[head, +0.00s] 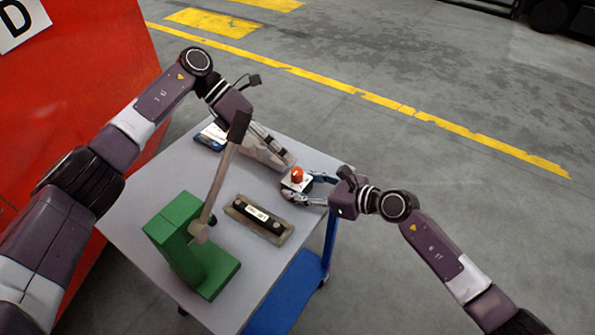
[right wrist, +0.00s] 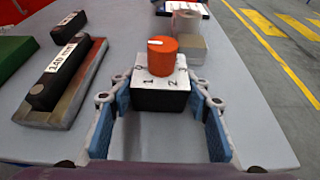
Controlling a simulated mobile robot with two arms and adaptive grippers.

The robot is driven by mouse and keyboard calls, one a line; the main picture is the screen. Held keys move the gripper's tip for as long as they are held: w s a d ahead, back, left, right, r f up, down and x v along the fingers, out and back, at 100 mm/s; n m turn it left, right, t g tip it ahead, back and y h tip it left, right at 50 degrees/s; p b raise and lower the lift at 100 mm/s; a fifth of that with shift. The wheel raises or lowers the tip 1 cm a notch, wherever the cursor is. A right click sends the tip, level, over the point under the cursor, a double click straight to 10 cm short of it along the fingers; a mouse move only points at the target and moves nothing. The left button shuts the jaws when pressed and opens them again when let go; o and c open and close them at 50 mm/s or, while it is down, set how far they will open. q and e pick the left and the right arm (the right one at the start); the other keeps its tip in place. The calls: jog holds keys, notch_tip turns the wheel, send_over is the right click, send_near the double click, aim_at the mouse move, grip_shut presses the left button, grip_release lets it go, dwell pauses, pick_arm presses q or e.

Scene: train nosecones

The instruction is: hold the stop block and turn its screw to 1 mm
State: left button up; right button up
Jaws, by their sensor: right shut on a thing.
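The stop block (head: 295,185) is a small white-topped block with a red-orange screw knob (head: 297,174), near the table's right edge. In the right wrist view the block (right wrist: 160,98) stands upright with digits 0 to 3 around the knob (right wrist: 162,57). A white mark on the knob is on its left side, roughly towards the 0. My right gripper (head: 310,190) is shut on the block, with blue-padded fingers (right wrist: 160,105) at its two sides. My left gripper (head: 280,148) is above the table, up and left of the block, apart from the knob. Its fingertips are too small to judge.
A green press (head: 180,225) with a long lever (head: 222,172) stands at the front left. A blue and white item (head: 211,137) lies at the table's (head: 158,184) back. A red cabinet (head: 85,60) is at left.

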aim_at(294, 171)
pick_arm(q)
jog(key=w+a+f+m+t+h, duration=0.2)
jog(key=a+f+m+h, duration=0.15)
jog(key=a+m, duration=0.35)
jog(key=shift+h, duration=0.45)
jog(key=x, duration=1.1)
jog(key=shift+s+d+r, duration=0.25)
jog(key=shift+s+d, duration=0.05)
grip_shut()
